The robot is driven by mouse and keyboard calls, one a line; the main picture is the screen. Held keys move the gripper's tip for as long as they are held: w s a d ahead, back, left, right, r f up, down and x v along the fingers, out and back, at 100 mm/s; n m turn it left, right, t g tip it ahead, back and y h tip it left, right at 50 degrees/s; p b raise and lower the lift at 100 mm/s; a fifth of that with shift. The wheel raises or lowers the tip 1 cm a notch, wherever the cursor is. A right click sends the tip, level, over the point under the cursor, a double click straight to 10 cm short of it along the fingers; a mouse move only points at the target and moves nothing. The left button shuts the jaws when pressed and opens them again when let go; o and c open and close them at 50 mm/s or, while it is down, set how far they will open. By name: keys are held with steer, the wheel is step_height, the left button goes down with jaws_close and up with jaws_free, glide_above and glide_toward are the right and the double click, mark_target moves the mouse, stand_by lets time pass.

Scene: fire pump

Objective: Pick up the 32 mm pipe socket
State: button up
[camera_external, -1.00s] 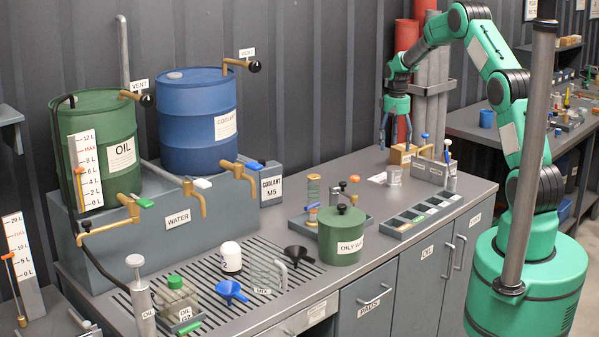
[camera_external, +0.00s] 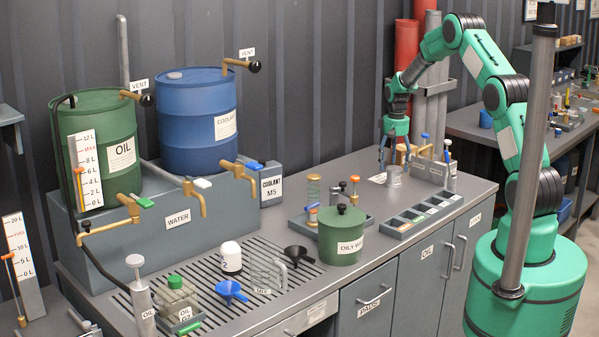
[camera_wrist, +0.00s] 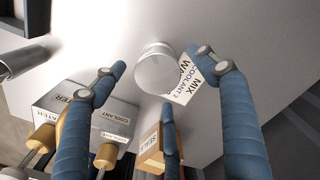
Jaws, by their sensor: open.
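I cannot make out any part that is clearly a 32 mm pipe socket. My gripper (camera_external: 394,158) hangs open, fingers down, over the bench near a small clear jar (camera_external: 394,176). In the wrist view the blue fingers of my gripper (camera_wrist: 158,78) are spread and empty around a round, pale, clear-walled jar (camera_wrist: 154,70). The jar lies between and beyond the fingertips, and no finger is seen gripping it.
A white card reading MIX (camera_wrist: 186,82) lies beside the jar. A grey labelled box with taps (camera_wrist: 85,112) and a tan SEALS block (camera_wrist: 150,150) stand close by. A divided tray (camera_external: 424,212) and a green oily-waste can (camera_external: 341,238) stand nearer the bench front.

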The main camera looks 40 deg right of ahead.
mark_target(394, 168)
steer(key=shift+f, duration=0.1)
steer(key=shift+s+f+b, duration=0.1)
steer(key=shift+f+b, duration=0.4)
steer(key=shift+f, duration=2)
steer(key=c, duration=1.6)
